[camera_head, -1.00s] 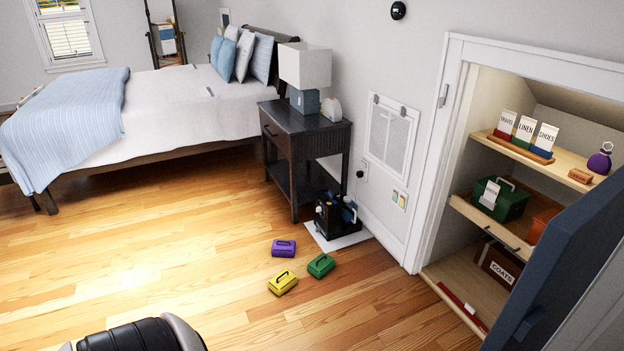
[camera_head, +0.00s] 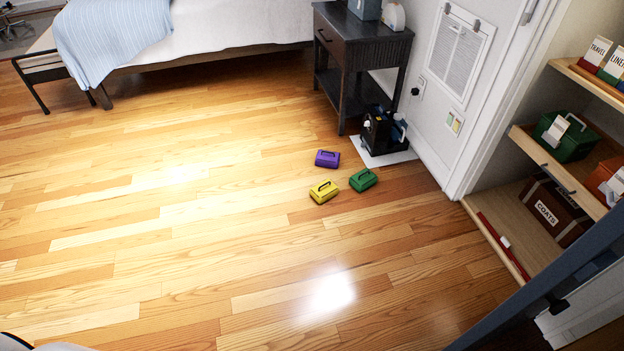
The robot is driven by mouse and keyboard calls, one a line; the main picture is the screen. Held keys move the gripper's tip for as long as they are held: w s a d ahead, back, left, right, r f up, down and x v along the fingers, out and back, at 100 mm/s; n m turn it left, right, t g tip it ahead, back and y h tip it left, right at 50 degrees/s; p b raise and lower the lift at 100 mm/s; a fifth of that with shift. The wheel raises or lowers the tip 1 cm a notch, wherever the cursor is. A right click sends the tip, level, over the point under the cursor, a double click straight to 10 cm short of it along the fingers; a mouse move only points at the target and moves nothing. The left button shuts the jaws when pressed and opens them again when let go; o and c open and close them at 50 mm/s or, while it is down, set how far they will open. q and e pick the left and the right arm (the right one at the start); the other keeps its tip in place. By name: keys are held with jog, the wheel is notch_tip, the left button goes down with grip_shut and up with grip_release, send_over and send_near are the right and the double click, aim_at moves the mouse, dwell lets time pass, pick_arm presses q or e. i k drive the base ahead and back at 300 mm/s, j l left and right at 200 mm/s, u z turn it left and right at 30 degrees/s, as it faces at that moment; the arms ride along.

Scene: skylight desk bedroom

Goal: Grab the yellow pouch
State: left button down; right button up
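The yellow pouch (camera_head: 323,192) is a small box-like pouch with a dark handle on top. It lies upright on the wooden floor, right of the middle of the head view. A purple pouch (camera_head: 327,159) lies just behind it and a green pouch (camera_head: 363,180) lies to its right. All three look alike in shape and sit apart from one another. Neither of my grippers shows in the view. Only a small piece of my own body shows at the bottom left corner.
A dark nightstand (camera_head: 363,50) stands behind the pouches, with a black machine (camera_head: 383,130) on a white mat beside it. An open closet with shelves (camera_head: 547,160) is at the right, its dark door (camera_head: 560,285) in front.

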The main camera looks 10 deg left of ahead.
aim_at(324, 191)
jog(key=u, duration=0.3)
jog(key=i+z, duration=0.1)
jog(key=z, duration=0.5)
jog(key=i+j+z, duration=0.45)
jog(key=j, duration=0.15)
jog(key=i+j+z, duration=0.1)
jog(key=j+z, duration=0.15)
jog(key=i+j+z, duration=0.25)
jog(key=j, duration=0.25)
jog(key=k+l, duration=0.05)
jog(key=k, duration=0.05)
